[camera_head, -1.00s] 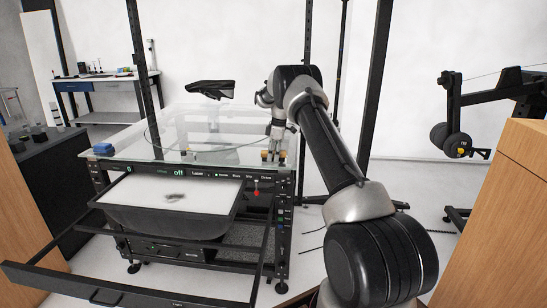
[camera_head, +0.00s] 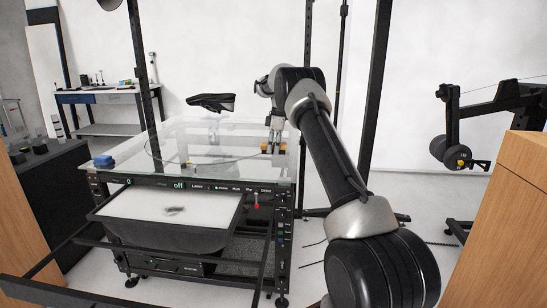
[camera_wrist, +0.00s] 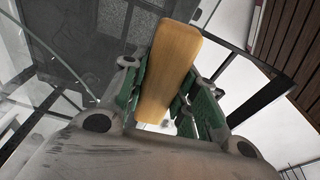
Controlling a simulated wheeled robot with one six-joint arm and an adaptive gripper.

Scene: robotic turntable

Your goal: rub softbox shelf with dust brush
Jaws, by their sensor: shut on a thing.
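My gripper (camera_head: 275,138) is above the right side of the glass table top in the head view. In the wrist view its green-padded fingers (camera_wrist: 165,95) are shut on the wooden handle of the dust brush (camera_wrist: 168,62). Small wooden parts of the brush (camera_head: 273,148) show below the gripper in the head view; its bristles cannot be made out. The softbox (camera_head: 140,209), with a white top and dark sloping sides, sits below the glass at the table's front. The black shelf frame (camera_head: 60,262) sticks out around it. The gripper is behind and above the softbox.
The glass turntable top (camera_head: 130,160) carries a dark shoe (camera_head: 211,102) on a clear stand and a blue object (camera_head: 103,161) at its left corner. A control panel with a red knob (camera_head: 257,205) runs along the front. Black posts rise beside the table; a wooden cabinet (camera_head: 515,215) stands right.

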